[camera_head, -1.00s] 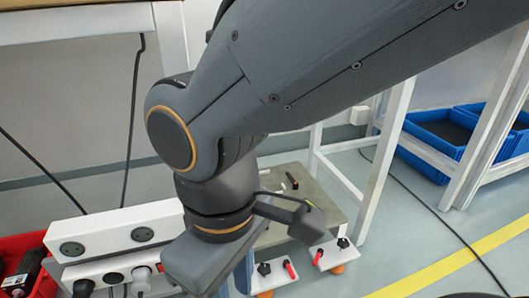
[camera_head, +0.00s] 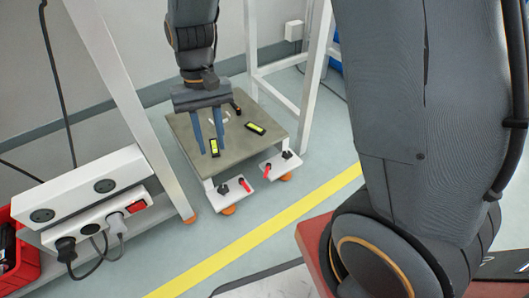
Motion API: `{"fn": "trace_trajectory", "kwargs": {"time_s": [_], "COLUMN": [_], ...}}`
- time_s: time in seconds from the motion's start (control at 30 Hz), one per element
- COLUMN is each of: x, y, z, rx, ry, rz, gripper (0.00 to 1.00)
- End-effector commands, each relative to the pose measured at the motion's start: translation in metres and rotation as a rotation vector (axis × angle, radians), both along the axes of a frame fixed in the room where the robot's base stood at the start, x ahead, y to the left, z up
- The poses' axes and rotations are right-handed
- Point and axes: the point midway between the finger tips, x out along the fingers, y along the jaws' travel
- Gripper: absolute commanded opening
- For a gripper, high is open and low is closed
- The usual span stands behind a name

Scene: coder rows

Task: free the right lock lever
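The right lock lever (camera_head: 269,171) is a small red handle on a white bracket at the right of the front edge of a low grey-green platform. My gripper (camera_head: 212,150) points down over the left part of the platform. Whether the fingertips touch the platform is hard to tell.
The platform (camera_head: 182,128) carries black pieces with yellow-green faces (camera_head: 255,128) and small white bits. Black knobs (camera_head: 286,154) stand beside the levers. White frame legs (camera_head: 140,120) and a socket strip (camera_head: 92,185) are at the left. The floor ahead is clear, with a yellow line (camera_head: 250,235).

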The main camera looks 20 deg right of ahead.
Motion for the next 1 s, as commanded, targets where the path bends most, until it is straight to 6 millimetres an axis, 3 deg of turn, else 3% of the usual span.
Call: {"fn": "trace_trajectory", "kwargs": {"time_s": [0.2,0.4,0.5,0.7,1.0], "x": [0.043,0.059,0.060,0.060,0.048], "y": [-0.070,-0.135,-0.158,-0.178,-0.170], "z": [-0.049,-0.099,-0.118,-0.138,-0.175], "rx": [-0.010,-0.014,-0.014,-0.013,-0.013], "ry": [0.080,0.142,0.162,0.179,0.182], "rz": [-0.284,-0.515,-0.594,-0.666,-0.666], "gripper": [0.28,0.28,0.28,0.28,0.28]}}
